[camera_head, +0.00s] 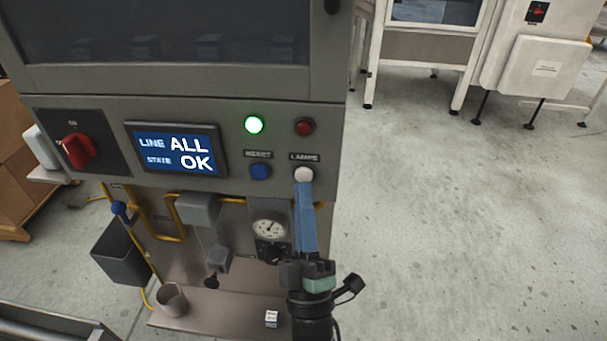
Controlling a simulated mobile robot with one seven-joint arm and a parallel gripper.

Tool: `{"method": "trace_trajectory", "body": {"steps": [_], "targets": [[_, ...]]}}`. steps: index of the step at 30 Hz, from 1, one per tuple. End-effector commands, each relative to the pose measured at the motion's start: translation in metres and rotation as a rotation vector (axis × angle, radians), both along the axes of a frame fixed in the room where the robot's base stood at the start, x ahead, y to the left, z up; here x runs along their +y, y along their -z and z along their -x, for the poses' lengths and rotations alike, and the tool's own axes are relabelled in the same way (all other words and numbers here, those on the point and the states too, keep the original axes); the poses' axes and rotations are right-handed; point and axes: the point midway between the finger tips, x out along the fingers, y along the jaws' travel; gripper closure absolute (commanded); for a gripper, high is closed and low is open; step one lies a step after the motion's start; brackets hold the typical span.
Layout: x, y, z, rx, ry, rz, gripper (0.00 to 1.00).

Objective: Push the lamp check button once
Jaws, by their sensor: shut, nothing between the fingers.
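The lamp check button is a white round button (304,174) under a small label reading LAMPS, at the right of the grey machine panel. My gripper (303,187) is shut and empty. Its blue fingers point up at the panel, with the tips at the lower edge of the white button in the picture. I cannot tell whether they touch it. The green lamp (254,125) is lit, and the red lamp (304,127) looks dark. The display (177,149) reads LINE ALL, STATE OK.
A blue RESET button (260,171) sits close left of the white button. A red rotary switch (78,150) is at the panel's left. Below are a pressure gauge (269,229), yellow pipes, a grey bin (125,254) and a cup (172,299). Open floor lies to the right.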

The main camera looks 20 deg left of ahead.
Motion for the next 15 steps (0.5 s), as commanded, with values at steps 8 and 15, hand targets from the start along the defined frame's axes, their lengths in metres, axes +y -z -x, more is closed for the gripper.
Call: {"method": "trace_trajectory", "body": {"steps": [8, 15], "targets": [[0.0004, 0.0007, -0.0014, -0.001, 0.000, 0.000, 1.00], [0.0024, 0.0011, -0.0080, 0.000, 0.000, 0.000, 1.00]]}}
